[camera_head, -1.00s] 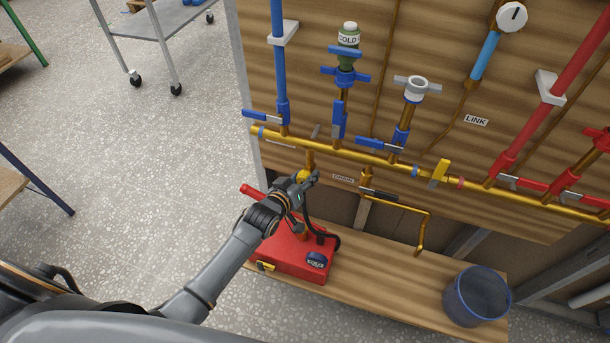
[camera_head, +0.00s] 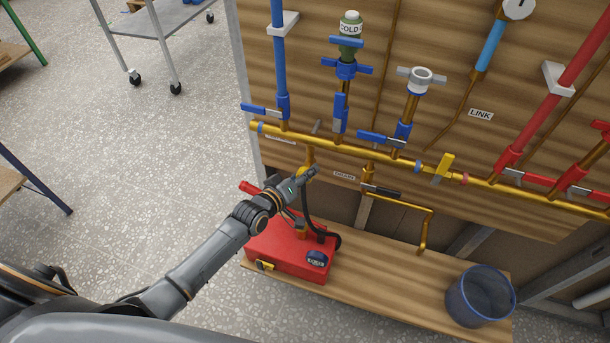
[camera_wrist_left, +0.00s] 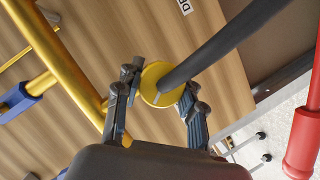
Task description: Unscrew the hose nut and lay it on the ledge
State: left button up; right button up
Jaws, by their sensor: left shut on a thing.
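The yellow hose nut (camera_wrist_left: 151,84) sits between the two fingers of my left gripper (camera_wrist_left: 158,103) in the left wrist view, with the dark hose (camera_wrist_left: 215,48) running out of it. In the head view my left gripper (camera_head: 306,176) is at the lower end of a short brass stub below the brass pipe, and only a little yellow of the nut shows behind it. The black hose (camera_head: 306,210) hangs from there to the red pump box. The wooden ledge (camera_head: 375,270) lies below. My right gripper is not in view.
The red box (camera_head: 290,250) with a red handle stands on the ledge's left end. A blue-rimmed bucket (camera_head: 480,296) stands at its right end. The ledge between them is clear. The brass drain pipe (camera_head: 428,228) hangs over the ledge's back.

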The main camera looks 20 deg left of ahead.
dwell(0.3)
pick_arm(q)
jog(key=shift+f+b, duration=0.1)
jog(key=shift+b, duration=0.2)
jog(key=shift+n+t+h+b, duration=0.3)
jog(key=shift+n+h+b, duration=0.2)
jog(key=shift+n+b, duration=0.8)
jog(key=shift+b, duration=0.55)
